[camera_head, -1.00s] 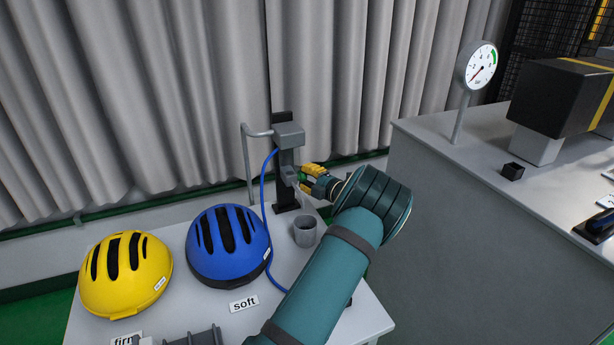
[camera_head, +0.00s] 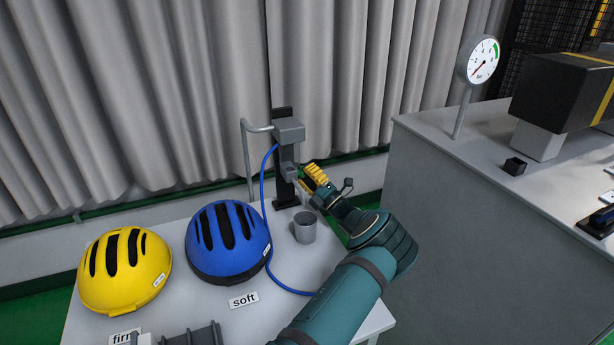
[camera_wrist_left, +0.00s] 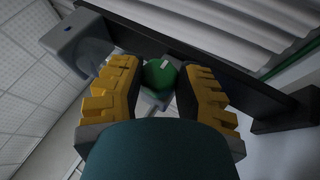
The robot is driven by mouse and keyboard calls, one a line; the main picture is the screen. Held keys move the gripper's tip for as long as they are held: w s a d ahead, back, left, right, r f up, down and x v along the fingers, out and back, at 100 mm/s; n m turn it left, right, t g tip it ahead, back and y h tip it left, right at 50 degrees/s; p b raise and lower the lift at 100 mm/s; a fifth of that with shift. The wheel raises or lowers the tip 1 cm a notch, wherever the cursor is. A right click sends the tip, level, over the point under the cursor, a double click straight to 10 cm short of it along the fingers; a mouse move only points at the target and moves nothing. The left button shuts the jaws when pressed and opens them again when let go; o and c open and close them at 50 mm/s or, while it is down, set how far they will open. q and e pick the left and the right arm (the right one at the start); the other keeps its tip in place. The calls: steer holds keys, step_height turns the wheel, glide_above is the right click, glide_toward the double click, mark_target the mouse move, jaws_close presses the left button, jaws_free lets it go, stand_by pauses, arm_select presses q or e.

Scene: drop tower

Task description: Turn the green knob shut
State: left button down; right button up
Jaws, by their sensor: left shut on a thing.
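The green knob (camera_wrist_left: 159,78) shows in the left wrist view as a round green piece with a small white mark, between the two yellow fingers of my left gripper (camera_wrist_left: 163,68). My left gripper is shut on it. In the head view my left gripper (camera_head: 310,175) is at the grey dispenser (camera_head: 288,133) on its dark upright post, and its fingers hide the knob there. My right gripper is not in view.
A grey cup (camera_head: 304,229) stands below the dispenser. A blue hose (camera_head: 264,200) curves past a blue helmet (camera_head: 228,240); a yellow helmet (camera_head: 124,270) is at the left. A gauge (camera_head: 482,62) stands on the grey cabinet (camera_head: 450,190) at right.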

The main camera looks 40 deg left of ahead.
arm_select(q)
steer(key=shift+a+r, duration=0.1)
steer(key=shift+r, duration=0.2)
steer(key=c, duration=0.6)
jaws_free()
steer(key=shift+f, duration=0.1)
steer(key=shift+f, duration=0.1)
steer(key=v, duration=1.2)
